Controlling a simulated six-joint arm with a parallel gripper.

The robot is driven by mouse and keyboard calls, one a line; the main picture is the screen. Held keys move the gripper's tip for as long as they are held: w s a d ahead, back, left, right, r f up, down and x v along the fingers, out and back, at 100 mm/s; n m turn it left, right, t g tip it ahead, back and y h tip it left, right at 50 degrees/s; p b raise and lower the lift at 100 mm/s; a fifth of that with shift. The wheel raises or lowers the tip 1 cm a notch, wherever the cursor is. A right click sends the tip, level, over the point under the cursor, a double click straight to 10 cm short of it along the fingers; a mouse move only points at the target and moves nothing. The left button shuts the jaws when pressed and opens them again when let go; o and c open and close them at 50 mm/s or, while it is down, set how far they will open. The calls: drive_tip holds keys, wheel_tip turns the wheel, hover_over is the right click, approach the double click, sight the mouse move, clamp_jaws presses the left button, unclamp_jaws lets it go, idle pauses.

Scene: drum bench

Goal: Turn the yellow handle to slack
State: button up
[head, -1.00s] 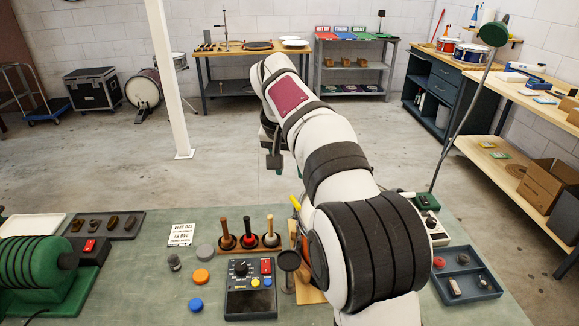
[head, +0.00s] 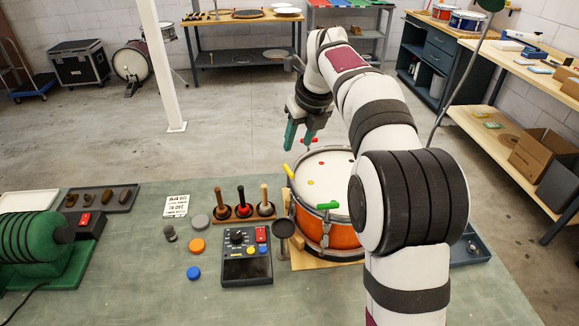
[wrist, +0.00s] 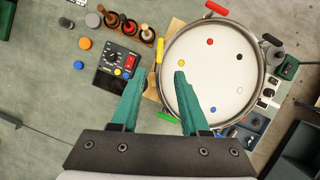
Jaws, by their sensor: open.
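The yellow handle (head: 287,171) sticks out at the left rim of an orange drum (head: 345,236) with a white head. In the wrist view the yellow handle (wrist: 159,49) points up and down along the drum's left edge, beyond my fingertips. My gripper (head: 299,146) is open and empty, with green fingers pointing down. It is above the drum's far left side, apart from the yellow handle. In the wrist view my gripper (wrist: 158,80) spans the drum's left edge.
A black control box (head: 247,257), a small dark round stand (head: 283,230) and several wooden-handled tools (head: 243,207) stand left of the drum. Coloured caps (head: 197,246) lie further left. A green motor-like machine (head: 30,243) is at the far left. Open bench lies in front.

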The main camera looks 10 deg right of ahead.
sight(289, 169)
drive_tip(key=x, duration=1.2)
drive_tip(key=shift+f, duration=0.2)
drive_tip(key=shift+c, duration=0.2)
clamp_jaws()
